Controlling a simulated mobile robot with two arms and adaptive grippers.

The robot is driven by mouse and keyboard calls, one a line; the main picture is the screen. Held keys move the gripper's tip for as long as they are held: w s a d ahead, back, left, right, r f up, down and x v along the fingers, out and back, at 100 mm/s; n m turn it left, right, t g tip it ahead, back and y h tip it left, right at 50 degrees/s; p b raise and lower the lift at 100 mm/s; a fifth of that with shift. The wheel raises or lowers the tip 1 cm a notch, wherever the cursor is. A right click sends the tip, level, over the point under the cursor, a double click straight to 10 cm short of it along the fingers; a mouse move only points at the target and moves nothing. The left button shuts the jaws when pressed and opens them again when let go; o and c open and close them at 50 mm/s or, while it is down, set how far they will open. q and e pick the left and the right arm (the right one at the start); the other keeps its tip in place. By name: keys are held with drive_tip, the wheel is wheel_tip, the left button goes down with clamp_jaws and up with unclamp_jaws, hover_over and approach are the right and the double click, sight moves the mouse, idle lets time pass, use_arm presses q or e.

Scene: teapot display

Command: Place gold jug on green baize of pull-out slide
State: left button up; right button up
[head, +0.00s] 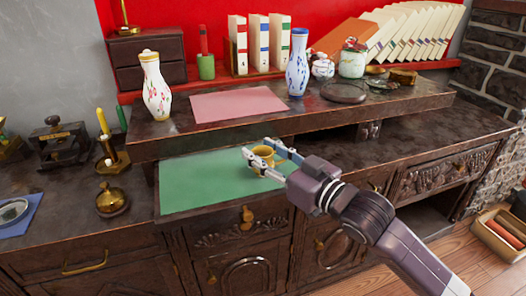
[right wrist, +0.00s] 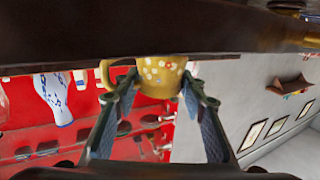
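The gold jug (head: 263,154) has a round handle and shows between the fingers of my right gripper (head: 267,155), over the green baize. In the right wrist view the jug (right wrist: 161,76) is yellow with pale flowers, its handle to the left. The fingers of my right gripper (right wrist: 160,82) meet its two sides. The green baize (head: 200,187) covers the pull-out slide below the raised shelf, and its bare part spreads left of the jug. Whether the jug's base touches the baize is not clear. My left gripper is not in view.
A raised shelf behind the slide bears a pink mat (head: 238,104), a white floral vase (head: 156,88) and a blue-and-white vase (head: 297,64). A brass pot (head: 112,201) and a candle holder (head: 110,163) stand left of the slide.

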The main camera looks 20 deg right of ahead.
drive_tip(key=shift+o, duration=1.4)
drive_tip(key=shift+r, duration=0.15)
drive_tip(key=shift+s, duration=0.2)
use_arm(q)
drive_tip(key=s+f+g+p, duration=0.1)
drive_tip(key=p, duration=0.1)
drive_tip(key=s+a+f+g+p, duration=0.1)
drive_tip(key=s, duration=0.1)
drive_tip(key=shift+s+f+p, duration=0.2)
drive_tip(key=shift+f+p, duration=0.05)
drive_tip(key=shift+p, duration=0.1)
use_arm(e)
drive_tip(key=v, duration=1.1)
drive_tip(key=shift+s, duration=0.25)
drive_tip(key=shift+d, duration=0.15)
